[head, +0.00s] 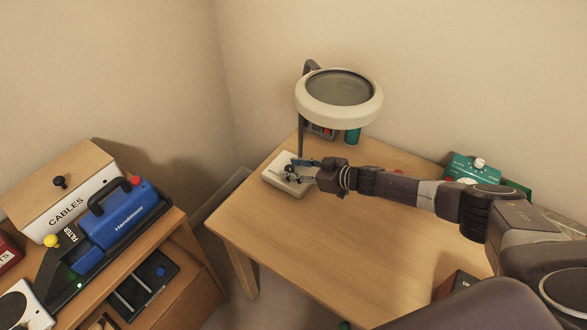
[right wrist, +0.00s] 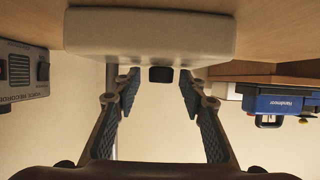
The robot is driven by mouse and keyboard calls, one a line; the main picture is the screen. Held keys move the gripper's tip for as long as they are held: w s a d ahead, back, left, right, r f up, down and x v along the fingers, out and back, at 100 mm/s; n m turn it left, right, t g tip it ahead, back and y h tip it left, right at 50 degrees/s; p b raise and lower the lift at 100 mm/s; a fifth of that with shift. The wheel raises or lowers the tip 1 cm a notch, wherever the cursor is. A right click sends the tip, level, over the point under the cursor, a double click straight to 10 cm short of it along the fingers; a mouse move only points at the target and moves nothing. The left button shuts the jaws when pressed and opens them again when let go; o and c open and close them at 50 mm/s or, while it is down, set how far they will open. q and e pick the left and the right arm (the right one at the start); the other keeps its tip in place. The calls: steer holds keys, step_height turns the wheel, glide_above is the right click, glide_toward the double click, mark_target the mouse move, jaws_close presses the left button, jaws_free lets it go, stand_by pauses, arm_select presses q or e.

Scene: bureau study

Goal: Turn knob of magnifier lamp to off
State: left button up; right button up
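The magnifier lamp (head: 367,109) stands at the back left corner of the desk, its round cream head on a dark post above a cream base (head: 271,175). In the right wrist view, which looks upside down, the base (right wrist: 150,35) is at the top and a small black knob (right wrist: 160,74) sticks out from it. My right gripper (head: 292,170) is at the base in the head view. Its fingers (right wrist: 160,88) are open, one on each side of the knob, with gaps on both sides. The knob's setting cannot be read. My left gripper is not in view.
The wooden desk (head: 330,235) is mostly clear in front of the lamp. A teal box (head: 460,168) stands at its back right. A grey recorder (right wrist: 22,75) shows in the wrist view.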

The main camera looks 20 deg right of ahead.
steer(key=v, duration=1.2)
steer(key=shift+f, duration=0.1)
stand_by(0.5)
